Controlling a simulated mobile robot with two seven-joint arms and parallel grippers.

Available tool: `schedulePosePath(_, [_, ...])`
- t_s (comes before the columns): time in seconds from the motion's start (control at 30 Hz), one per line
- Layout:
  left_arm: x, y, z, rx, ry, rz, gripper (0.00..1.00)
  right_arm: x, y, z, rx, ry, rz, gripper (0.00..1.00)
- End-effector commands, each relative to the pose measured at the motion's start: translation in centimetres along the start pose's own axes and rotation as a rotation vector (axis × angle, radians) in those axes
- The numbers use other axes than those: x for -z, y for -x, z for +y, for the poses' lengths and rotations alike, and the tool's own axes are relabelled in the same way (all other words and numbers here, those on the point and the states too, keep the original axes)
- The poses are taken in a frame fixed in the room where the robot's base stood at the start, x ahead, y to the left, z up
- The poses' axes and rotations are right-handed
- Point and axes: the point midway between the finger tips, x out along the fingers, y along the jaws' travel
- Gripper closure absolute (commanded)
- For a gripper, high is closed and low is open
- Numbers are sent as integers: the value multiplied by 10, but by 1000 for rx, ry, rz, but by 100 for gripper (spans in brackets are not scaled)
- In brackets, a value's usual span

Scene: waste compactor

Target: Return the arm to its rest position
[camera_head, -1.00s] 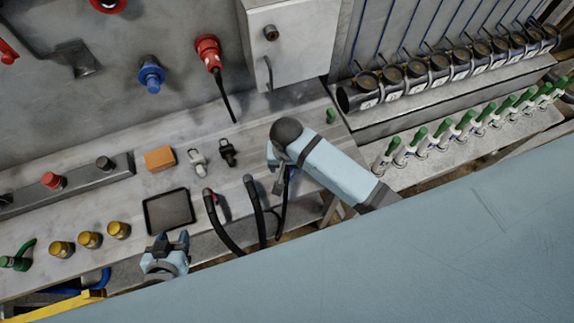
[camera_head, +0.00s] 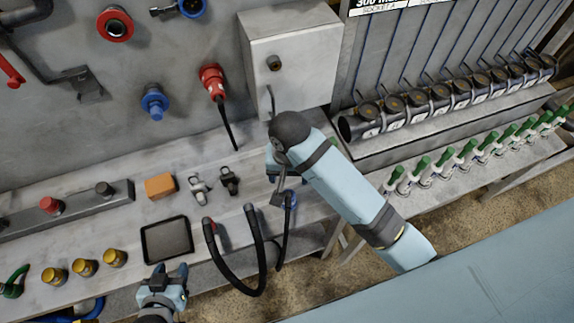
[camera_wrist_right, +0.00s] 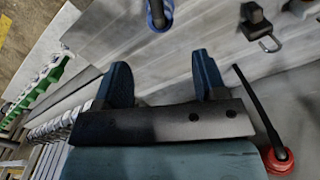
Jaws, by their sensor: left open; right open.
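My left gripper (camera_head: 168,275) is at the bottom of the head view, just in front of the bench and below the black tray. It is open, with nothing seen between its fingers. My right arm reaches up from the lower right over the bench. In the head view its gripper (camera_head: 278,180) is partly hidden by the wrist, near a black hose and below the grey box. The right wrist view shows its two dark blue fingers (camera_wrist_right: 163,82) spread apart and empty, above the grey bench.
The bench carries a black tray (camera_head: 166,239), an orange block (camera_head: 160,186), brass fittings (camera_head: 85,268) and looped black hoses (camera_head: 256,240). A grey box (camera_head: 295,60) and a red plug (camera_head: 212,80) are on the back wall. Several green-topped fittings (camera_head: 443,157) line the right shelf.

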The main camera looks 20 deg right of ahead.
Motion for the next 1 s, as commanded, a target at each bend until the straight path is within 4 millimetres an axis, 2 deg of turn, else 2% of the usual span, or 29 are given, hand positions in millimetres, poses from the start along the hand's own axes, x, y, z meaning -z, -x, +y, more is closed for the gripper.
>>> schedulePosePath(0.27, [3, -2, 0, 1, 0, 6, 53, -1, -1, 1, 2, 2, 0, 35])
schedulePosePath(0.37, [6, -3, -1, 2, -1, 10, 53, -7, -3, 8, 21, 25, 3, 35])
schedulePosePath(0.47, [7, -4, -2, 2, -2, 14, 53, -22, -8, 28, 62, 83, 20, 35])
schedulePosePath(0.7, [7, -4, -2, 2, -2, 13, 53, -63, -4, 101, 128, 281, 141, 35])
schedulePosePath(1.0, [0, 0, 0, 0, 0, -1, 53, -91, 15, 163, 88, 448, 261, 35])
